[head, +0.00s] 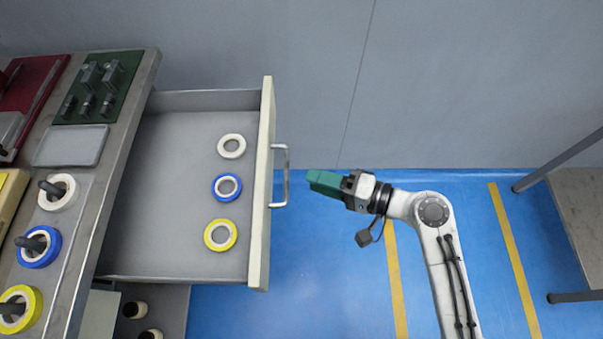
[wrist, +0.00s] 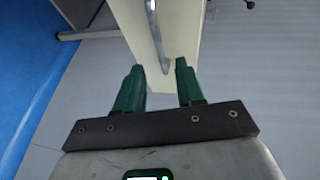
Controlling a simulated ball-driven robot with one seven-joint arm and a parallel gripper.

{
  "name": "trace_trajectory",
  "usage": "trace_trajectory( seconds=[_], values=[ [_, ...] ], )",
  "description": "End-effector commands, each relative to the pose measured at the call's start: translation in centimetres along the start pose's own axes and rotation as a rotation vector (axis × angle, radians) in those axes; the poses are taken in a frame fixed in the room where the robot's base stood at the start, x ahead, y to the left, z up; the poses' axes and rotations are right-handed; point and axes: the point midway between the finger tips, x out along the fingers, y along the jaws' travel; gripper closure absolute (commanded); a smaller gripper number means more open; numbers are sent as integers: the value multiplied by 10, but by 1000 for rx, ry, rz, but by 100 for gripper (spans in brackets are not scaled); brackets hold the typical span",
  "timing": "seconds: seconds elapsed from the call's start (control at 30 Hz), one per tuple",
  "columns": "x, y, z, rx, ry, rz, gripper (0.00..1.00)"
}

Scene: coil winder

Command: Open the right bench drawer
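The drawer (head: 185,195) stands pulled far out of the bench in the head view, with its inside exposed. Its cream front panel (head: 262,190) carries a metal bar handle (head: 285,176). In the wrist view the panel (wrist: 172,22) and the handle (wrist: 154,35) lie ahead of my gripper. My gripper (head: 312,180) is to the right of the handle, with a small gap between them. In the wrist view the two green fingers of my gripper (wrist: 158,78) are apart with nothing between them. The handle is beyond the fingertips.
A white ring (head: 232,146), a blue ring (head: 227,187) and a yellow ring (head: 220,235) lie in the drawer. The bench top (head: 118,165) is at left, with rings on pegs. Blue floor (head: 320,270) is clear. A table (head: 580,215) stands at far right.

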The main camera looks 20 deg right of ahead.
Motion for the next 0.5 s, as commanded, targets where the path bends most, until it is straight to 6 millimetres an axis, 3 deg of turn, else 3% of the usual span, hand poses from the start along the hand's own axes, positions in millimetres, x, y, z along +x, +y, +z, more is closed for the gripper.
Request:
trace_trajectory(
  seconds=[0.2, 0.5],
  values=[
    [-32, 1, 0, 0, 1, 1, 62],
    [-41, 0, 0, -1, 0, 0, 62]
  ],
)
